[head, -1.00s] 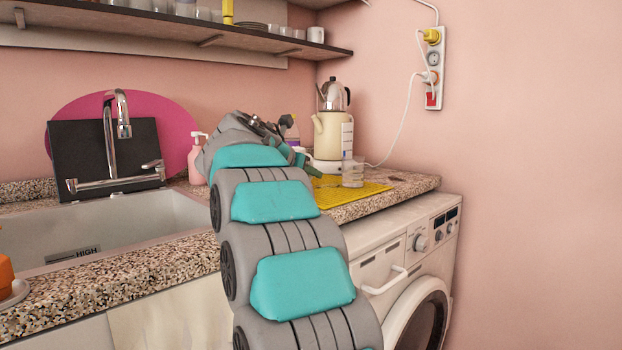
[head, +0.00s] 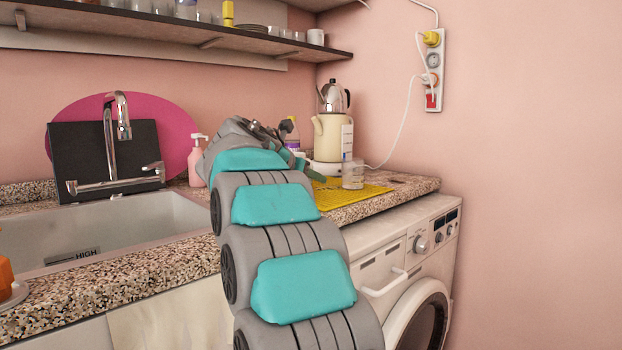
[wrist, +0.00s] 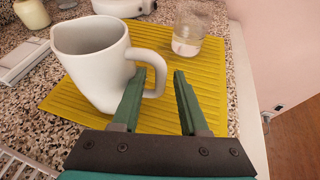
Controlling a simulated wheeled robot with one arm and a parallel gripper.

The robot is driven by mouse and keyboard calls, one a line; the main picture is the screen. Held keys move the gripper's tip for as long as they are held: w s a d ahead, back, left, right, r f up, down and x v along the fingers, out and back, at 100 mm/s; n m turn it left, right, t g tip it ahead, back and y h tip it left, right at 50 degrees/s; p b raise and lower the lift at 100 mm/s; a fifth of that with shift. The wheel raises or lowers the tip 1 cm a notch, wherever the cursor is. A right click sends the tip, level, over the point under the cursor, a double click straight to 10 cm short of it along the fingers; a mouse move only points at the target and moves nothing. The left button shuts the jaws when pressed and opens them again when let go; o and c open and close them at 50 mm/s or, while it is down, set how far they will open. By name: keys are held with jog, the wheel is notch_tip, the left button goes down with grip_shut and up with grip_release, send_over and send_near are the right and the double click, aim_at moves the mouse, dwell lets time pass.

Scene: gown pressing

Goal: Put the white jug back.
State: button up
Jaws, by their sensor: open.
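The white jug (wrist: 88,66) stands upright on the yellow ribbed mat (wrist: 205,95) in the wrist view, with its handle (wrist: 158,68) turned to the right. My gripper (wrist: 160,74) is open, with its two green fingers on either side of the handle's outer part in the picture. I cannot tell whether a finger touches the handle. In the head view my arm hides most of the jug, and my gripper (head: 317,174) shows only partly above the yellow mat (head: 345,196).
A clear glass (wrist: 189,33) stands on the mat behind the jug, to its right. A cream kettle (head: 331,140) stands at the back of the granite counter (head: 412,184). A sink (head: 110,230) lies to the left. A washing machine (head: 400,262) is below.

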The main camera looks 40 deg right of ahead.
jog(key=p+v, duration=0.1)
jog(key=v, duration=1.1)
